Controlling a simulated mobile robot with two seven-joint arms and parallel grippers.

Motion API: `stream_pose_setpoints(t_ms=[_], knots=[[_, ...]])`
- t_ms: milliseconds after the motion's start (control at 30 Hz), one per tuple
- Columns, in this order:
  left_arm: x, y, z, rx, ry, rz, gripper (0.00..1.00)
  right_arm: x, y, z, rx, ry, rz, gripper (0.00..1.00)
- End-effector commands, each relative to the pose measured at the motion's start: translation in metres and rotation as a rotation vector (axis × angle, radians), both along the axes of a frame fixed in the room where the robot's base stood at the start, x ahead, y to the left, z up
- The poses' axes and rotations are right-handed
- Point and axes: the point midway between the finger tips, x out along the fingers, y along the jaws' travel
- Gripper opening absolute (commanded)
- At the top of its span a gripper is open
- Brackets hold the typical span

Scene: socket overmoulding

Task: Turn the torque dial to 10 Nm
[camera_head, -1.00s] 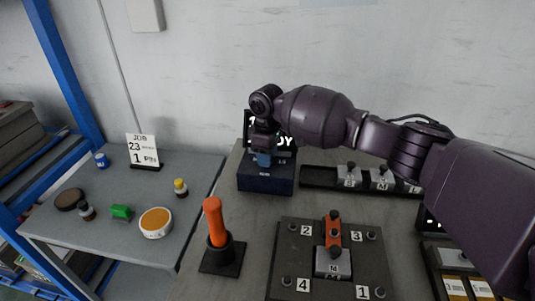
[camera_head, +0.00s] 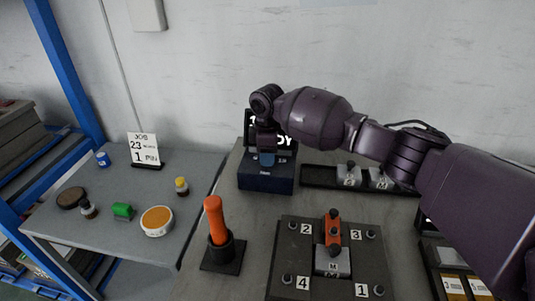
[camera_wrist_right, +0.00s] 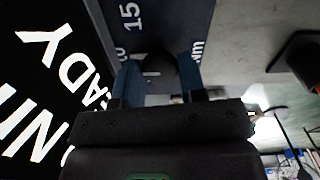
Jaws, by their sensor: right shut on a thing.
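The dark blue torque controller box (camera_head: 266,182) stands at the back left of the bench, with a black display behind its top. My right gripper (camera_head: 266,160) points down onto the top of the box and hides the dial in the head view. In the right wrist view the dark round torque dial (camera_wrist_right: 158,68) sits between the blue fingertips of my right gripper (camera_wrist_right: 160,82), which is shut on it. A printed "15" shows beside the dial; other scale marks are partly covered. The display (camera_wrist_right: 55,85) shows white letters ending in "ADY". My left gripper is not in view.
An orange-handled tool (camera_head: 215,220) stands in a black holder left of a numbered fixture plate (camera_head: 290,255). A black tray (camera_head: 318,178) with metal blocks lies right of the box, partly behind my right arm. A side table (camera_head: 110,235) holds small items and a job card (camera_head: 143,148).

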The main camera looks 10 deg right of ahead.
Motion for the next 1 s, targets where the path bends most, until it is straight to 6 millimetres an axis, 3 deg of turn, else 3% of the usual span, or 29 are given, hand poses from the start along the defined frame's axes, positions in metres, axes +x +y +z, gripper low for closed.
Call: stream_pose_setpoints(t_ms=[100, 133, 300, 667, 1000], knots=[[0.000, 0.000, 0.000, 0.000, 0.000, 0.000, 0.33, -0.001, 0.000, -0.001, 0.000, 0.002, 0.000, 0.14], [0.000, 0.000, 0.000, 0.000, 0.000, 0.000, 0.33, -0.001, 0.000, -0.001, 0.000, 0.002, 0.000, 0.39], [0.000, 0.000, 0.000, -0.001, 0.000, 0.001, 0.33, 0.000, 0.000, -0.001, 0.000, 0.002, -0.001, 0.63], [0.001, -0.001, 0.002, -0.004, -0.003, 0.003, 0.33, 0.000, 0.000, 0.006, 0.001, -0.001, -0.001, 0.63], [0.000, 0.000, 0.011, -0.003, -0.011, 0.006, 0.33, 0.000, 0.000, 0.064, 0.001, -0.004, 0.000, 0.63]])
